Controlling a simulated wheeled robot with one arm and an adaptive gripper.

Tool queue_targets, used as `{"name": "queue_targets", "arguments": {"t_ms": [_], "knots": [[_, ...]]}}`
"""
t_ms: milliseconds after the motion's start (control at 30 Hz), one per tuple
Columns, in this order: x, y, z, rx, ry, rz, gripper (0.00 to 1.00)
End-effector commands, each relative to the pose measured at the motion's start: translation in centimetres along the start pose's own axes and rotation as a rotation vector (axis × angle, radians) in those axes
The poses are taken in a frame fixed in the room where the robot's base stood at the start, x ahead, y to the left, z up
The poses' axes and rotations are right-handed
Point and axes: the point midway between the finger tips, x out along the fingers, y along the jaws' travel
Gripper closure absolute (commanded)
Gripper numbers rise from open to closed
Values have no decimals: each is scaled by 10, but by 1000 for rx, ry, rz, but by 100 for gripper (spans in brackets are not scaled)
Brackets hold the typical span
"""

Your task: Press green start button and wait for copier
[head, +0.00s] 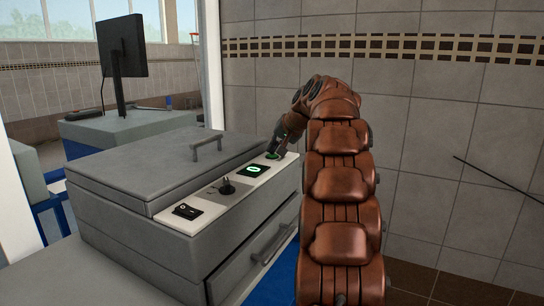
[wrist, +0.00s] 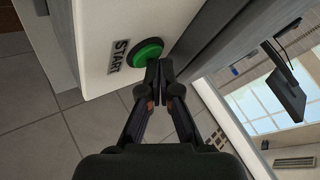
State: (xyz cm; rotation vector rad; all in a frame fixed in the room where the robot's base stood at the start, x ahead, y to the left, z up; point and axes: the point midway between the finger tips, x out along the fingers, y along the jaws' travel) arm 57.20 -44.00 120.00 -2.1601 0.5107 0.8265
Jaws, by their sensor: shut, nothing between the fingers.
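The green start button (wrist: 146,52) sits on the copier's white panel, beside a START label (wrist: 119,54) in the wrist view. In the head view the green button (head: 272,155) shows at the far end of the panel. My gripper (wrist: 158,66) is shut and empty, with its fingertips at the button's edge; I cannot tell whether they touch it. It also shows in the head view (head: 277,146). The copier (head: 150,215) is a grey box with a closed lid (head: 165,165) and a handle. A green-lit display (head: 252,170) is on the panel.
The panel also holds a black knob (head: 227,187) and a black rocker switch (head: 187,211). A drawer (head: 260,255) is shut in the copier's front. A tiled wall (head: 430,130) stands close behind and right of my arm. A monitor (head: 122,52) stands on a desk beyond.

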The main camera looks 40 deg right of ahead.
Motion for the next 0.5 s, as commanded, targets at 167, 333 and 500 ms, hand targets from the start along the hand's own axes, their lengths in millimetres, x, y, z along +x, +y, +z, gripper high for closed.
{"name": "queue_targets", "arguments": {"t_ms": [167, 333, 500], "knots": [[2, 1, 1, 0, -1, 0, 100], [3, 2, 2, 0, -1, 0, 100], [4, 3, 3, 0, -1, 1, 100]]}}
